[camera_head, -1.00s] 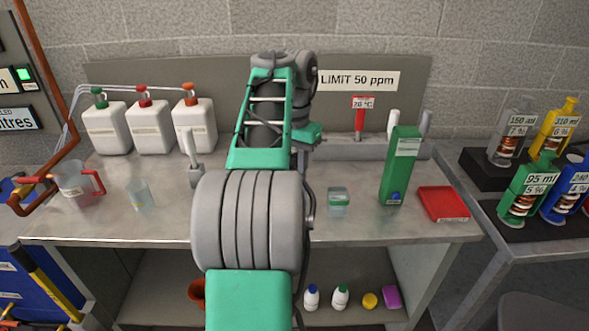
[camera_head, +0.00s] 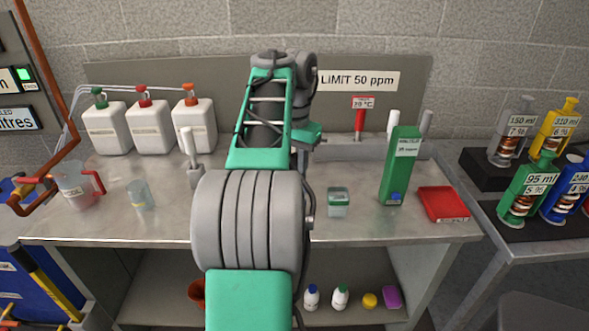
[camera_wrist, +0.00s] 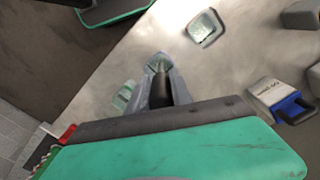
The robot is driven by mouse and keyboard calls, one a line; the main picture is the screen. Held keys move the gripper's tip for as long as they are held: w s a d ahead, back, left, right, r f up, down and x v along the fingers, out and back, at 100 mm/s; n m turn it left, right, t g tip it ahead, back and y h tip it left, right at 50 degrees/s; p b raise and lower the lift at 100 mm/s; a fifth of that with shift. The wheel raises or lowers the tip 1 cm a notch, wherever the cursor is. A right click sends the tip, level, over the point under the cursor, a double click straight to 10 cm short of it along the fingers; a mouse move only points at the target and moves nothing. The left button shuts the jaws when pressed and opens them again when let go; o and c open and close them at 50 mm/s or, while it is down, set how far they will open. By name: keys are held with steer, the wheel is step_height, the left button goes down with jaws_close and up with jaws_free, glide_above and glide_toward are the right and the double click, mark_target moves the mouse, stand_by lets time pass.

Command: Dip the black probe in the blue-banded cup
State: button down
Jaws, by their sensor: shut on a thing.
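My gripper (camera_wrist: 160,78) is shut on a dark cylindrical piece, likely the black probe (camera_wrist: 160,92); its tip is hard to make out. A small greenish thing (camera_wrist: 158,62) shows between the fingertips, perhaps a cup; I cannot tell whether the probe touches it. A clear cup with a bluish tint (camera_head: 141,195) stands at the bench's left. A green-banded cup (camera_head: 338,203) stands right of my arm.
A green analyzer box (camera_head: 402,170) and a red tray (camera_head: 443,204) stand at the right. A jug with a red handle (camera_head: 78,186) is at the left. White canisters (camera_head: 150,125) line the back. A white-handled probe (camera_head: 187,145) stands upright in a grey holder.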

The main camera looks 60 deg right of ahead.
step_height(320, 180, up, 10)
steer(key=p, duration=0.9)
steer(key=shift+r+p, duration=0.1)
steer(key=shift+p, duration=0.2)
stand_by(0.6)
